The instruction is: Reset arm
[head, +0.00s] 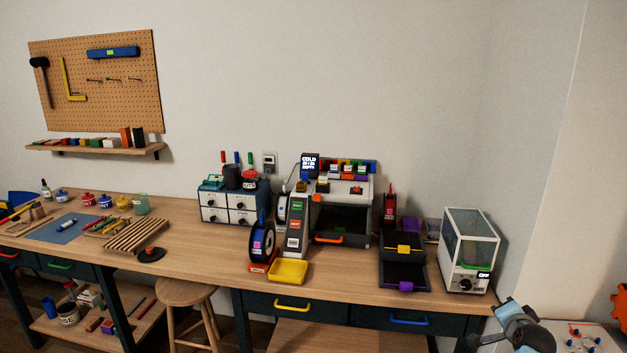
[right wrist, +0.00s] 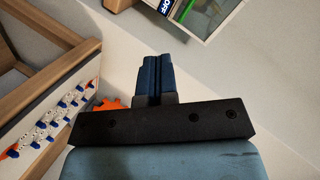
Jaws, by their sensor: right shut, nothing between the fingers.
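My right gripper (right wrist: 162,58) shows in the right wrist view, its two dark blue fingers together and nothing between them. It hangs in free space and touches nothing that I can see. In the head view a blue and grey part of my right arm is at the lower right, beside the right end of the workbench (head: 190,243). My left arm and gripper are not in the head view.
A white glass-sided box (head: 470,250) marked OFF stands at the bench's right end, near my right arm. A grey machine (head: 343,205), a yellow tray (head: 288,271) and a black spool (head: 262,242) stand mid-bench. A stool (head: 187,291) is in front.

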